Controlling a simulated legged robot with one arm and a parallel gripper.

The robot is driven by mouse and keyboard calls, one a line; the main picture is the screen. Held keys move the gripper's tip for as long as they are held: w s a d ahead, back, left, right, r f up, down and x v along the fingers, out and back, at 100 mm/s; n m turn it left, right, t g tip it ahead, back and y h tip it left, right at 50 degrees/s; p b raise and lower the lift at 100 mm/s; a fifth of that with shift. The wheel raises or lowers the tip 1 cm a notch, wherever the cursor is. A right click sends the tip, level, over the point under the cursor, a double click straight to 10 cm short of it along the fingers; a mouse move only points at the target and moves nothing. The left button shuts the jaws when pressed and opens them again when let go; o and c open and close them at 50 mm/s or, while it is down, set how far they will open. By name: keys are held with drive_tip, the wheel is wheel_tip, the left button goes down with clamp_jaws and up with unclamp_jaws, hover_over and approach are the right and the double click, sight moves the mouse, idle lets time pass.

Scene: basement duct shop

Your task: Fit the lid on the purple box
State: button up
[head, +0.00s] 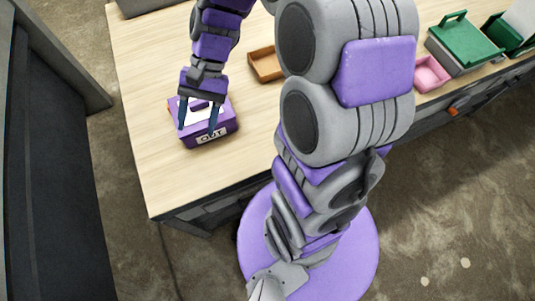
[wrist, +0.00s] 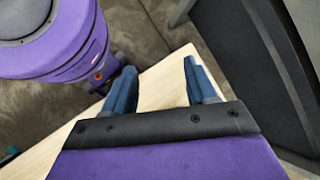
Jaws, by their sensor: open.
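The purple box (head: 222,126) stands on the wooden table near its left front corner, with a label reading "OUT" on its front. A white surface with a dark purple bar shows at its top, partly hidden by my gripper; I cannot tell whether this is the lid resting there. My gripper (head: 198,124) points down over the box, its two blue fingers apart, one at the left and one nearer the label. In the wrist view my gripper (wrist: 159,66) is open, with bare tabletop between the fingers; the box is not seen there.
On the wooden table (head: 145,65), a brown tray (head: 265,64) lies right of the box. Farther right are a pink container (head: 430,74) and a box with a green handled lid (head: 466,43). A dark cabinet (head: 50,150) stands left, across a floor gap.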

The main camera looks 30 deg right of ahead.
drive_tip(key=s+d+n+t+h, duration=0.1)
drive_tip(key=s+d+n+h, duration=0.1)
drive_tip(key=s, duration=0.6)
drive_tip(key=s+d+r+n+t+h, duration=0.1)
drive_tip(key=s+d+n+h, duration=0.2)
drive_tip(key=s, duration=0.6)
drive_tip(key=shift+r+n+t+h, duration=0.25)
drive_tip(key=shift+n+h, duration=0.35)
drive_tip(key=shift+h, duration=0.5)
drive_tip(key=shift+d, duration=0.4)
